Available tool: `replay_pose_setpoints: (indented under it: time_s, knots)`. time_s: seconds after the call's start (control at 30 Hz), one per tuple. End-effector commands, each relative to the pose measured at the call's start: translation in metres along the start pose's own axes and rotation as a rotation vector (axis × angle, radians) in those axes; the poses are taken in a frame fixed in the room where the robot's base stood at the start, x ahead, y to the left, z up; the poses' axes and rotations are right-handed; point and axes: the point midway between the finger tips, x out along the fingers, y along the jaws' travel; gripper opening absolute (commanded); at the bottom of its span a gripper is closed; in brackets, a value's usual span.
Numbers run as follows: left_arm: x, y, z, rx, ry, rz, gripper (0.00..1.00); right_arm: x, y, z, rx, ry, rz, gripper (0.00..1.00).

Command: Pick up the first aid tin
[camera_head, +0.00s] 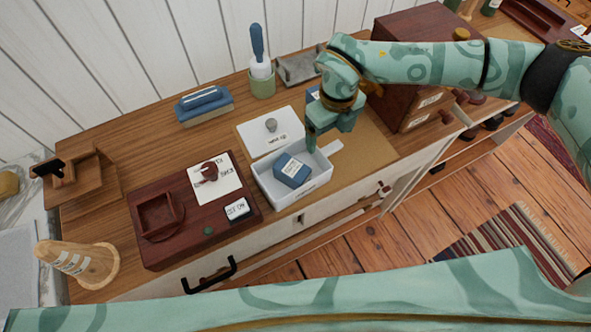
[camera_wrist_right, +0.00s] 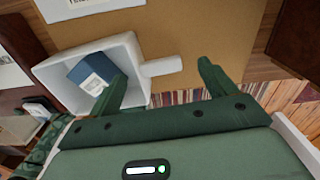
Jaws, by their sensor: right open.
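No thing here can be told for sure as the first aid tin, since the small labels cannot be read. A small blue box with a white label (camera_head: 292,171) lies inside a white open tray (camera_head: 262,182) with a short handle. The blue box also shows in the right wrist view (camera_wrist_right: 92,73), within the tray (camera_wrist_right: 135,50). My right gripper (camera_head: 313,140) is above the tray's far right side, pointing down. In the right wrist view its two fingers (camera_wrist_right: 160,75) are apart and empty, near the tray handle. My left gripper is out of view.
A dark red wooden tray (camera_head: 186,240) is left of the white tray. A dark wooden cabinet (camera_head: 405,85) is at the right. Bare tabletop (camera_head: 160,155) shows at the left.

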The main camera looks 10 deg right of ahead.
Motion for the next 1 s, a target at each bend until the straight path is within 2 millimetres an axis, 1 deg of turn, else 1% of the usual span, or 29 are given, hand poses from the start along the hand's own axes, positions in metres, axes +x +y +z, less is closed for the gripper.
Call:
replay_pose_setpoints:
  time_s: [0.17,0.43,0.5,0.67,0.7,0.77,0.8,0.87,0.9,0.93,1.0]
  knots:
    - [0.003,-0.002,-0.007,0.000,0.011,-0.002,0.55,0.011,0.000,-0.001,0.001,0.001,0.001,0.84]
    - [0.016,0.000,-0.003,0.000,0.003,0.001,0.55,0.054,0.002,-0.003,0.001,0.002,0.002,0.84]
    - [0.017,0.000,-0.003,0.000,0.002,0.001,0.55,0.058,0.001,-0.003,0.001,0.001,0.001,0.84]
    - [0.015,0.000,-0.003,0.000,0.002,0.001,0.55,0.057,0.001,-0.003,0.001,-0.001,0.000,0.84]
    - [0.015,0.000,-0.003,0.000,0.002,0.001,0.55,0.057,0.001,-0.003,0.001,-0.001,0.000,0.81]
    - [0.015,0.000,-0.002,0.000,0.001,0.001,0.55,0.056,0.001,-0.003,0.000,-0.001,0.000,0.64]
    - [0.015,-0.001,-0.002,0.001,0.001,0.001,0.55,0.056,0.001,-0.003,0.000,-0.001,0.000,0.53]
    - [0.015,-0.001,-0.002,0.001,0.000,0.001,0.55,0.056,0.001,-0.003,0.000,-0.001,0.000,0.36]
    - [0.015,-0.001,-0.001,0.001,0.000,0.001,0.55,0.056,0.001,-0.003,0.000,-0.001,0.000,0.25]
    - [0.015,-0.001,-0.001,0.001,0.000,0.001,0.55,0.056,0.001,-0.003,0.001,-0.001,0.000,0.22]
    - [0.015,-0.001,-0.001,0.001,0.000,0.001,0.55,0.056,0.002,-0.003,0.001,-0.002,0.001,0.22]
